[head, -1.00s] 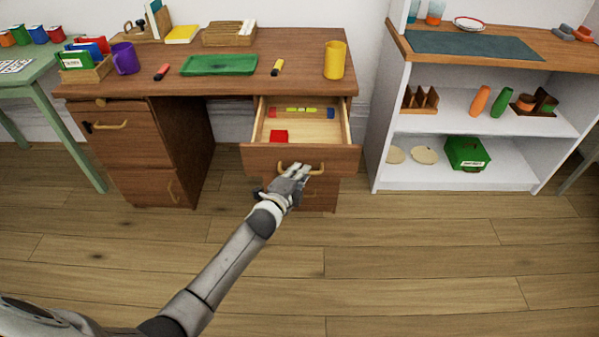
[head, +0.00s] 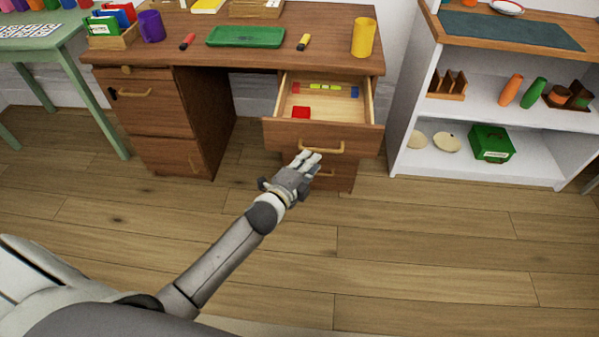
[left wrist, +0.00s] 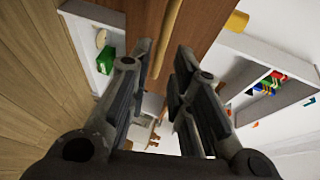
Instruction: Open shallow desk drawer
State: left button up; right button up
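The shallow desk drawer (head: 275,133), top right under the brown desk (head: 330,57), is pulled out. Its pale inside shows a red block (head: 301,113) and a small coloured strip (head: 325,88). Its brass handle (head: 321,149) is on the front. My left gripper (head: 309,158) is just below and in front of this handle, with empty fingers. In the left wrist view its fingers (left wrist: 160,72) are spread, with the handle (left wrist: 166,36) beyond and between the tips, seemingly not gripped. My right gripper is out of view.
A lower drawer (head: 338,178) is below, shut. The left desk cabinet (head: 148,120) has shut fronts. A white shelf (head: 480,165) stands at right, a green table (head: 58,45) at left. The wood floor (head: 420,255) before the desk is clear.

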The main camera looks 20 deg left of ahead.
pick_arm(q)
jog(key=shift+v, duration=2.55)
jog(key=s+a+f+n+g+y, duration=0.1)
jog(key=s+f+n+g, duration=0.25)
jog(key=s+f, duration=0.45)
jog(key=s+f+n+g+y, duration=0.1)
jog(key=s+f+n+g, duration=0.3)
jog(key=f, duration=0.7)
jog(key=s+a+f+n+g, duration=0.15)
jog(key=s+f+n, duration=0.25)
jog(key=s+f, duration=0.45)
jog(key=s+d+f+n+g, duration=0.2)
jog(key=s+f+n+g, duration=0.25)
jog(key=s+f, duration=0.6)
jog(key=s+a+r+p, duration=0.1)
jog(key=s+r+p, duration=0.2)
jog(key=s+p, duration=0.4)
jog(key=s+a+r+g+p, duration=0.1)
jog(key=s+r+p, duration=0.2)
jog(key=s+p, duration=0.4)
jog(key=shift+s, duration=0.75)
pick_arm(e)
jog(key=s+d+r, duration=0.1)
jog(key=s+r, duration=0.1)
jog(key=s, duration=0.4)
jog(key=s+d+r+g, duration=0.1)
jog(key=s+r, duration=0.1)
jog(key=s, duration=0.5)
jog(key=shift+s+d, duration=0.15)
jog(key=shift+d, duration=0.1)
